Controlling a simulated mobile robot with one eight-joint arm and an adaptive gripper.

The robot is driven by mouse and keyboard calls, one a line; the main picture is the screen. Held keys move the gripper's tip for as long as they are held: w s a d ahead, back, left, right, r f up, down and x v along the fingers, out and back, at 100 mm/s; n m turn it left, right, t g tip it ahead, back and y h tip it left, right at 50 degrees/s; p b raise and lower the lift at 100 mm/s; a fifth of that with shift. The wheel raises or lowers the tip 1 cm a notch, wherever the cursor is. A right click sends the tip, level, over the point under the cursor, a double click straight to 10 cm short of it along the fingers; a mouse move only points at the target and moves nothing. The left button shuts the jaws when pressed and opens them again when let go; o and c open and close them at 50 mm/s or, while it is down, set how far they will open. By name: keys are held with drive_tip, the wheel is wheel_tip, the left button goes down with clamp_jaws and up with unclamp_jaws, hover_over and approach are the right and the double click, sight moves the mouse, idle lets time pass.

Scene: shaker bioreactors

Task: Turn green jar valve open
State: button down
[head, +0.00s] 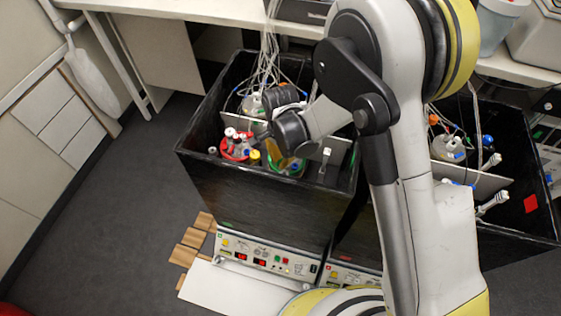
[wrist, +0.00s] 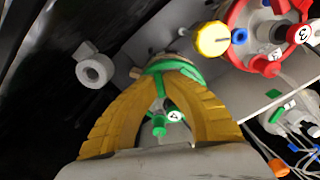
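The green jar (head: 287,170) stands in the black bin, with its green-rimmed top beside my gripper. In the wrist view, its green rim (wrist: 175,66) shows just beyond my fingertips. A green fitting (wrist: 159,122) and a round label reading 4 (wrist: 175,116) show between the fingers. My gripper (wrist: 170,76) has two yellow fingers that lean inward over the jar's top. Their tips are close together at the rim, and I cannot tell whether they hold a valve. In the head view, my gripper (head: 272,150) is partly hidden by my wrist. I cannot make out the valve's position.
A red-topped jar (head: 236,146) stands left of the green jar; its red lid (wrist: 238,22) and yellow cap (wrist: 212,39) are close in the wrist view. Tubes hang over the black bin (head: 250,195). A second black bin (head: 515,212) is at right. Floor at left is clear.

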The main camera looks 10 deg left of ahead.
sight(280, 160)
drive_tip(key=n+b, duration=0.1)
drive_tip(key=n, duration=0.5)
drive_tip(key=shift+n+b, duration=0.3)
drive_tip(key=n+b, duration=0.1)
drive_tip(key=n, duration=0.4)
drive_tip(key=shift+n, duration=0.4)
drive_tip(key=c, duration=1.2)
unclamp_jaws()
drive_tip(key=shift+a, duration=0.1)
drive_tip(key=shift+c, duration=0.2)
drive_tip(key=shift+r, duration=0.1)
wheel_tip(280, 160, up, 12)
